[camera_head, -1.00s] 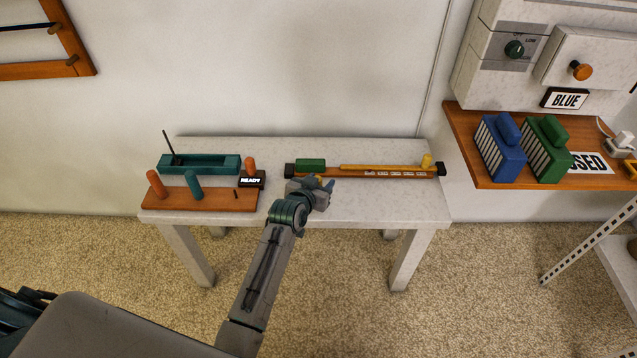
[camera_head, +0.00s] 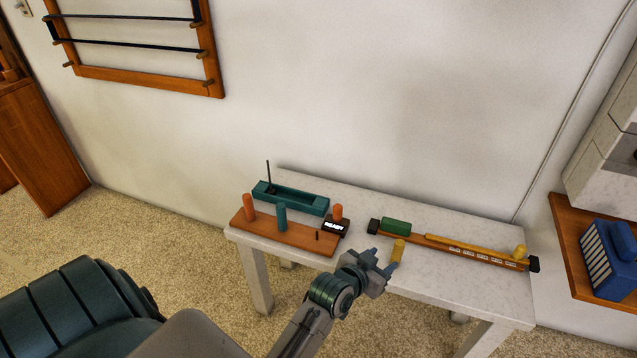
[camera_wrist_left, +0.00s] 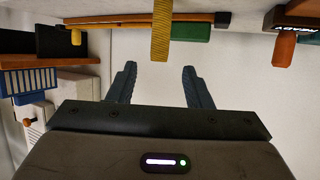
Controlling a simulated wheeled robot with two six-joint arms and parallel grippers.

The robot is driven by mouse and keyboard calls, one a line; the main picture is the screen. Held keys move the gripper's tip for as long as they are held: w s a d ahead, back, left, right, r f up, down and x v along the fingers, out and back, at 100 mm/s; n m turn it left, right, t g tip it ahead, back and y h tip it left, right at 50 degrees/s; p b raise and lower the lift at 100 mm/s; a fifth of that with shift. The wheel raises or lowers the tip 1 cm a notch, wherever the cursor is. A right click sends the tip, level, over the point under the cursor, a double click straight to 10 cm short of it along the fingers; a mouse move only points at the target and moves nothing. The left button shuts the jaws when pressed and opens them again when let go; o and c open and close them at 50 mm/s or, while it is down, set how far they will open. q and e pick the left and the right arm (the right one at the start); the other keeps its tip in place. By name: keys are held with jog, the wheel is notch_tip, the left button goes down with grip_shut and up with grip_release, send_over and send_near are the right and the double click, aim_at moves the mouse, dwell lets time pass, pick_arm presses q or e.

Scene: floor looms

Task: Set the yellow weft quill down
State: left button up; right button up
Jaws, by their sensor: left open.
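The yellow weft quill (camera_head: 398,251) stands upright on the pale table (camera_head: 470,295), in front of the green block on the long rail. In the left wrist view the quill (camera_wrist_left: 161,30) is ribbed and shows at the top, just beyond the fingertips and in line with the gap between them. My left gripper (camera_head: 381,262) is open and empty at the table's front edge, beside the quill; its two fingers also show apart in the wrist view (camera_wrist_left: 159,68). My right gripper is out of view.
A long rail (camera_head: 480,255) with a green block (camera_head: 396,226), a yellow slat and a yellow peg lies behind the quill. Left of it stand a peg board (camera_head: 290,236) with orange and teal pegs, a READY sign (camera_head: 335,226) and a teal tray (camera_head: 300,200).

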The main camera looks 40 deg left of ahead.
pick_arm(q)
jog(key=s+a+f+g+y, duration=0.1)
jog(key=s+a+f+g, duration=0.1)
jog(key=s, duration=0.7)
jog(key=s+a+f+g, duration=0.3)
jog(key=s+g, duration=0.1)
jog(key=s, duration=0.5)
jog(key=s+a+f+g+y, duration=0.1)
jog(key=s+g, duration=0.3)
jog(key=s, duration=0.5)
jog(key=shift+s+a+f+n+y, duration=0.3)
jog(key=shift+s+a+f, duration=0.05)
jog(key=shift+a+f, duration=0.4)
